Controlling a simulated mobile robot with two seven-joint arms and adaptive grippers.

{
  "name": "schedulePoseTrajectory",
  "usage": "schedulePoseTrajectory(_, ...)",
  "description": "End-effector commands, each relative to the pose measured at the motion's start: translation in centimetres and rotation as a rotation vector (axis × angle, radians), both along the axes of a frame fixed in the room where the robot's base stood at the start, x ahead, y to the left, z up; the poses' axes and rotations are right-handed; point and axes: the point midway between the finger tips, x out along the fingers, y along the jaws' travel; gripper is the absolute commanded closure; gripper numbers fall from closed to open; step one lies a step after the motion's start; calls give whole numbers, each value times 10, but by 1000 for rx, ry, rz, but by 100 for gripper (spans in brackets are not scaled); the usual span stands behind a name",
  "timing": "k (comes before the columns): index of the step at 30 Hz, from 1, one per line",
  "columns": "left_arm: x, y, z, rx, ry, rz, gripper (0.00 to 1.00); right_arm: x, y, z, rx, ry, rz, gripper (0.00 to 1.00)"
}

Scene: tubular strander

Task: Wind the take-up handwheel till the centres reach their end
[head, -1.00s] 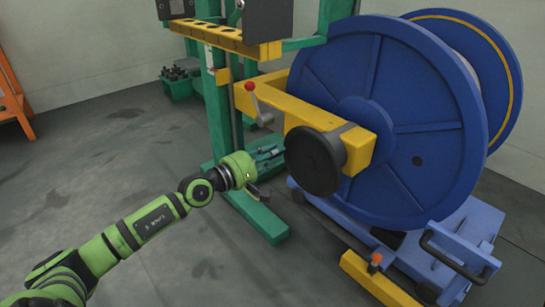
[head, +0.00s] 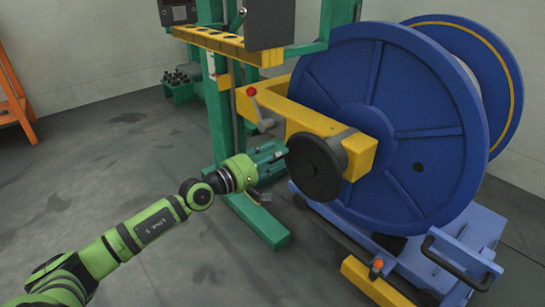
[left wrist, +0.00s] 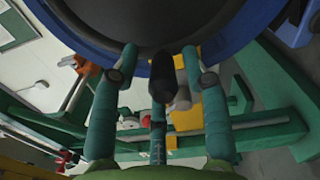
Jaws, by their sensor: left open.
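The take-up handwheel (head: 316,168) is a dark round disc on the end of the yellow arm (head: 290,110), beside the blue reel (head: 385,120). My left gripper (head: 278,157) is open, with its teal fingers pointing at the handwheel's left side. In the left wrist view the open fingers (left wrist: 160,52) stand on either side of a short black grip (left wrist: 162,78), which looks like the handwheel's handle. I cannot tell whether they touch it. The handwheel's dark face (left wrist: 165,22) fills the top of that view. The centres in the reel are hidden. My right gripper is out of view.
A lever with a red knob (head: 251,92) stands on the yellow arm above the gripper. A green post (head: 220,115) and its foot (head: 262,222) are close behind and below. A blue carriage with a black handle (head: 460,255) is at lower right. The floor at left is clear.

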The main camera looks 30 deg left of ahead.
Motion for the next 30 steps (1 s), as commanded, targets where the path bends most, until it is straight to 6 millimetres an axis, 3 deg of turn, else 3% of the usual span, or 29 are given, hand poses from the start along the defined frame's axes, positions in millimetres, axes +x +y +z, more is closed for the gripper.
schedulePoseTrajectory(5,-6,2,-2,2,3,-1,54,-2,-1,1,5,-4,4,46)
schedulePoseTrajectory(18,-62,22,-4,6,8,-2,54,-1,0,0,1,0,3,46)
schedulePoseTrajectory(30,-90,31,-3,-1,5,-1,54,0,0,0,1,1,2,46)
